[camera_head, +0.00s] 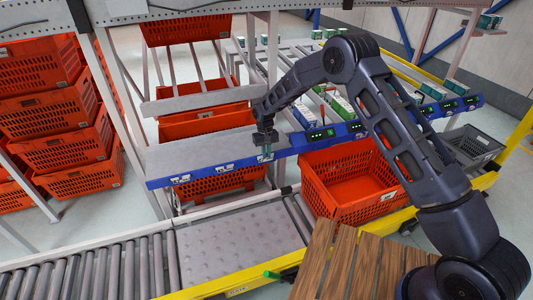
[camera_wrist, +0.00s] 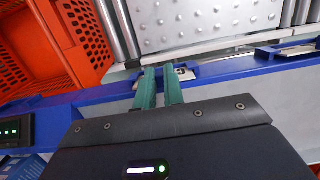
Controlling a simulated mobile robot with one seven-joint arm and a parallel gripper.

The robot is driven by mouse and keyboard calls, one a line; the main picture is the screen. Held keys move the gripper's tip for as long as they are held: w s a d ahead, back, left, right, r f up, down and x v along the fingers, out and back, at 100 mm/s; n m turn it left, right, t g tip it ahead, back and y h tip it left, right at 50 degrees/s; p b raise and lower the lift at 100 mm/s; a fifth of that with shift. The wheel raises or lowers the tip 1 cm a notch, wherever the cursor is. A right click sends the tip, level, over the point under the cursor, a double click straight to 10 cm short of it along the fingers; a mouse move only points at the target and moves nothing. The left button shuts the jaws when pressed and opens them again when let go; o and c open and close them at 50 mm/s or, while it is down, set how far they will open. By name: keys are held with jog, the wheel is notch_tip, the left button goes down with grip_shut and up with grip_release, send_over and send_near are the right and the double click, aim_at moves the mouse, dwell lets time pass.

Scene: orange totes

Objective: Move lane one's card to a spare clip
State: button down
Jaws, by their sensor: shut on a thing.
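My gripper (camera_head: 266,153) is at the front of the blue shelf rail (camera_head: 380,122), left of the lit displays. In the wrist view its two green fingers (camera_wrist: 159,88) reach down to the blue rail (camera_wrist: 225,69). They are shut on a small white card (camera_wrist: 182,73) with a dark mark, mostly hidden by the fingers. I cannot tell whether the card is still seated in a clip. Two white label clips, one nearer (camera_head: 223,168) and one farther left (camera_head: 180,179), show on the rail left of my gripper.
An orange tote (camera_head: 345,205) stands below the rail to the right, and it also shows in the wrist view (camera_wrist: 85,35). A roller conveyor with a dimpled metal plate (camera_head: 235,240) runs in front. A lit display (camera_head: 320,133) sits right of my gripper. A grey crate (camera_head: 472,145) stands far right.

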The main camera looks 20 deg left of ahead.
jog(key=c, duration=1.4)
grip_release()
jog(key=shift+c, duration=0.2)
jog(key=shift+r, duration=0.1)
notch_tip(320, 180, up, 10)
jog(key=w+a, duration=0.1)
jog(key=shift+r, duration=0.25)
jog(key=shift+a, duration=0.1)
